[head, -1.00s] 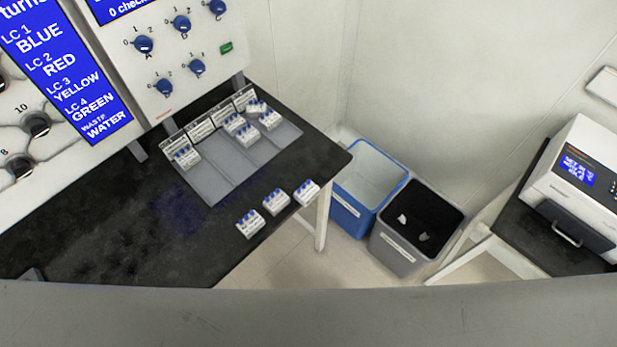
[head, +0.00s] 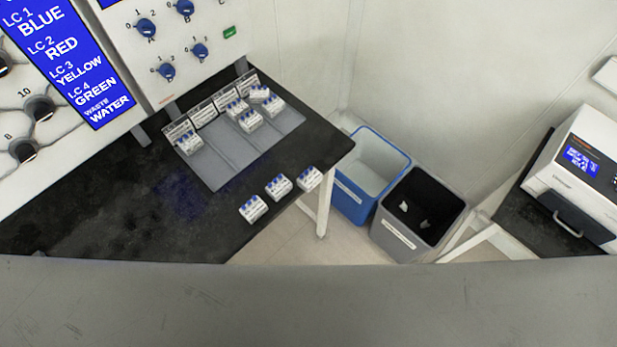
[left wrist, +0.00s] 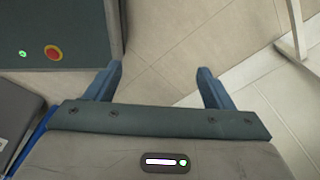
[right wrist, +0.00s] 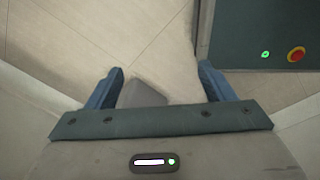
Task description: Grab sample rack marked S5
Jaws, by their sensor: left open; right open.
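Several small white sample racks with blue-capped tubes are in the head view; their labels are too small to read, so I cannot tell which is S5. Three stand in a row near the bench's front edge: a left one (head: 253,208), a middle one (head: 278,186) and a right one (head: 309,178). Others sit on the grey sectioned tray (head: 222,177), one at its left (head: 189,146) and several at its right (head: 250,121). My left gripper (left wrist: 160,82) is open and empty above the floor. My right gripper (right wrist: 160,84) is open and empty, also above the floor. Neither shows in the head view.
The black bench (head: 120,205) has free room left of the tray. A blue bin (head: 352,203) and a grey bin (head: 408,240) stand right of the bench. A white machine (head: 577,175) sits on another table at the right. A panel with knobs (head: 200,52) rises behind.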

